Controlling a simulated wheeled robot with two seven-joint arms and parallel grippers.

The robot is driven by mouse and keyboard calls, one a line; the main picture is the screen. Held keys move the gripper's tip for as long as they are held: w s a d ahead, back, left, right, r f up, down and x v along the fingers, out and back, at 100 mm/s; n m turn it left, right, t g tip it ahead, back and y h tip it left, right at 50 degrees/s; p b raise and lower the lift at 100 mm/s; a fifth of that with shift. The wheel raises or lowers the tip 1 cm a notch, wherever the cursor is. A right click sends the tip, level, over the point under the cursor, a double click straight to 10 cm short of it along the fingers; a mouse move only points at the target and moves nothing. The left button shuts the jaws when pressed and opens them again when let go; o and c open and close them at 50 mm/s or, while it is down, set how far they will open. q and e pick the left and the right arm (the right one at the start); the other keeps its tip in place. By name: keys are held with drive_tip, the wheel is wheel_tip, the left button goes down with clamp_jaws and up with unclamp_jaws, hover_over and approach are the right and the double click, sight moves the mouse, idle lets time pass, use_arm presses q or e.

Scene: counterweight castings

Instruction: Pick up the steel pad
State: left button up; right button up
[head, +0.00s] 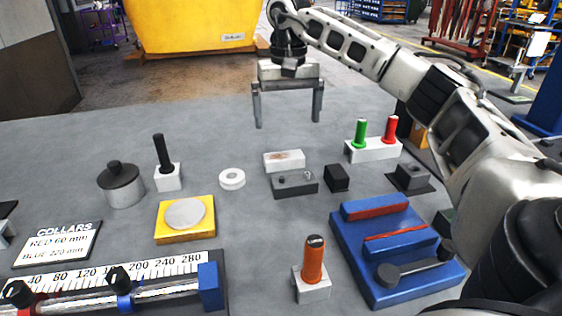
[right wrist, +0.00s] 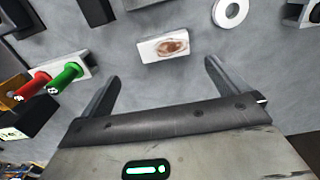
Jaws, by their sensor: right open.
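A pale steel pad (head: 284,160) with a brown rusty patch on top lies flat on the grey table, just behind a dark block with small fittings (head: 295,184). The pad also shows in the right wrist view (right wrist: 148,50), ahead of and roughly midway between the fingertips. My right gripper (head: 287,124) is open and empty, with its two fingers pointing down above the table's far part, behind the pad. Its fingers also show in the right wrist view (right wrist: 162,70), spread wider than the pad and apart from it. My left gripper is in neither view.
A black cube (head: 337,178) and a white ring (head: 232,179) stand near the pad. A white block with green and red pegs (head: 373,150) is to the right. A blue fixture (head: 352,258) and a yellow block with a disc (head: 186,232) are nearer. Bare table lies behind the pad.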

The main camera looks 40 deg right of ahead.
sight(284, 156)
drive_tip(key=f, duration=0.9)
drive_tip(key=shift+w+a+f, duration=0.2)
drive_tip(key=shift+a+f, duration=0.05)
drive_tip(key=shift+f, duration=0.15)
drive_tip(key=shift+r, duration=0.1)
drive_tip(key=c, duration=1.3)
